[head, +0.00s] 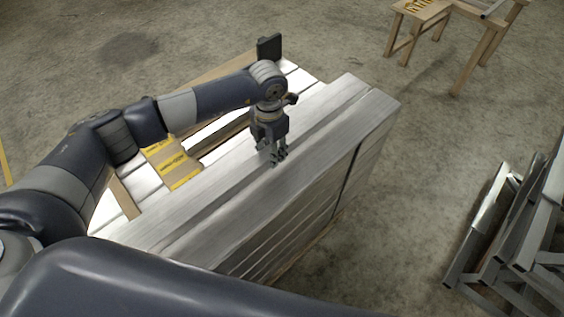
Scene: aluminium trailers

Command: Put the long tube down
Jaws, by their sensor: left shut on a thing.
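My left gripper (278,158) points down at the top of a stack of long silver aluminium tubes (290,212). It is shut on a long tube (195,203), the one along the back of the stack's top. The tube lies lengthwise, parallel to the one beside it, and looks level with it. The fingertips hide the spot where they grip. Whether the tube rests fully on the stack or is slightly raised, I cannot tell. My right gripper is not in view.
Behind the stack is a bench with white slats and a wooden board with yellow labels (172,160). A wooden trestle (418,18) stands at the upper right. Metal frames (520,230) stand at the right edge. Concrete floor between them is clear.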

